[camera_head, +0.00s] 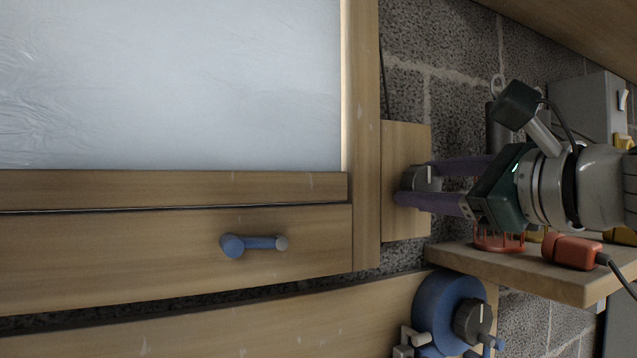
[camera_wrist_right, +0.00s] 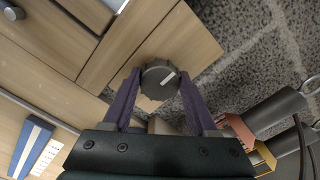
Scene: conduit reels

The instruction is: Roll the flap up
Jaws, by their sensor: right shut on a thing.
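My right gripper (camera_head: 417,183) is shut on a dark round knob (camera_head: 428,178) with a pale pointer mark. The knob sits on a small wooden plate (camera_head: 404,222) fixed to the right of a wooden frame. In the right wrist view the two purple fingers lie on either side of the knob (camera_wrist_right: 154,82), whose pale mark faces the camera. A pale, wrinkled, translucent sheet (camera_head: 170,80), perhaps the flap, fills the opening in the wooden frame (camera_head: 361,90). Its top and left edges are out of view. My left gripper is not in view.
A wooden panel with a blue handle (camera_head: 254,243) lies below the sheet. A blue reel (camera_head: 440,303) with a dark knob stands at the bottom right. A wooden shelf (camera_head: 545,272) below my right arm carries an orange tool (camera_head: 572,251). A stone wall (camera_head: 450,50) is behind.

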